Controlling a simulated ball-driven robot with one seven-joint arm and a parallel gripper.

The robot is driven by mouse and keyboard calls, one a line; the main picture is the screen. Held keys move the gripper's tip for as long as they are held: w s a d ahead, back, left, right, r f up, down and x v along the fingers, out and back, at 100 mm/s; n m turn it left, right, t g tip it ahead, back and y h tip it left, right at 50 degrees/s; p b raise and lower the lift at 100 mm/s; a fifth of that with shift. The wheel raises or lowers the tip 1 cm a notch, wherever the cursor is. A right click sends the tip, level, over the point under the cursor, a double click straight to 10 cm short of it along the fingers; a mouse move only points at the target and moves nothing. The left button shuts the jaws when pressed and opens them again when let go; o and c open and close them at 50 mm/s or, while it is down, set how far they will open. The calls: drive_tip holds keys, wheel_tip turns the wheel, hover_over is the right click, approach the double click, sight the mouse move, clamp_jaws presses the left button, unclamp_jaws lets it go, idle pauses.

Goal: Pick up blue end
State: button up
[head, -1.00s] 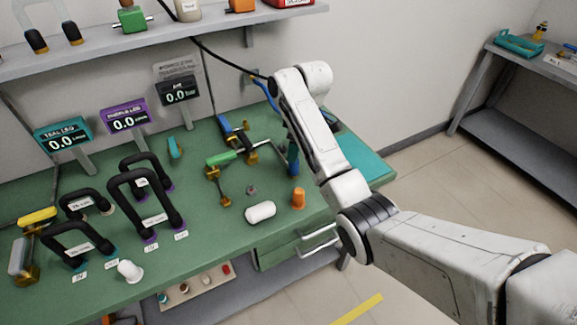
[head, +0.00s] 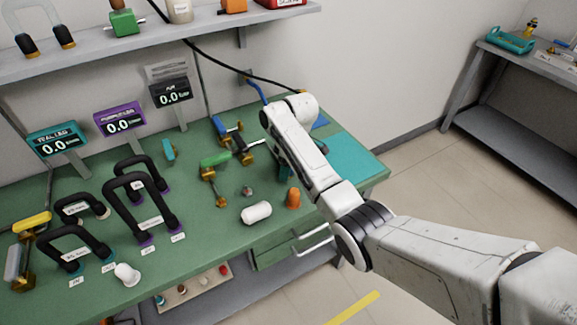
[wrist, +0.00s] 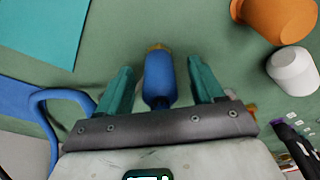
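In the wrist view, a blue cylindrical end (wrist: 158,78) with a brass-coloured tip lies between the two teal fingers of my gripper (wrist: 160,68). The fingers are apart, with green bench showing on both sides of the blue end, so my gripper is open and not touching it from the sides. The rear of the blue end is close to the dark palm bar. Another blue fitting with brass parts (head: 228,130) lies on the bench left of my arm.
An orange part (head: 293,197) and a white cylinder (head: 257,212) stand near my arm on the green bench; a teal mat (head: 352,150) lies to its right. A blue hose (wrist: 48,97) is left of my gripper. Black-handled pieces (head: 145,212) stand further left.

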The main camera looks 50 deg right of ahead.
drive_tip(key=c, duration=1.1)
drive_tip(key=shift+o, duration=0.2)
drive_tip(key=shift+r, duration=0.15)
drive_tip(key=shift+r, duration=0.65)
drive_tip(key=s+a+r+p, duration=0.5)
drive_tip(key=s+r+p, duration=0.4)
drive_tip(key=s+r, duration=0.2)
drive_tip(key=shift+s+a+r, duration=0.2)
drive_tip(key=shift+s, duration=0.8)
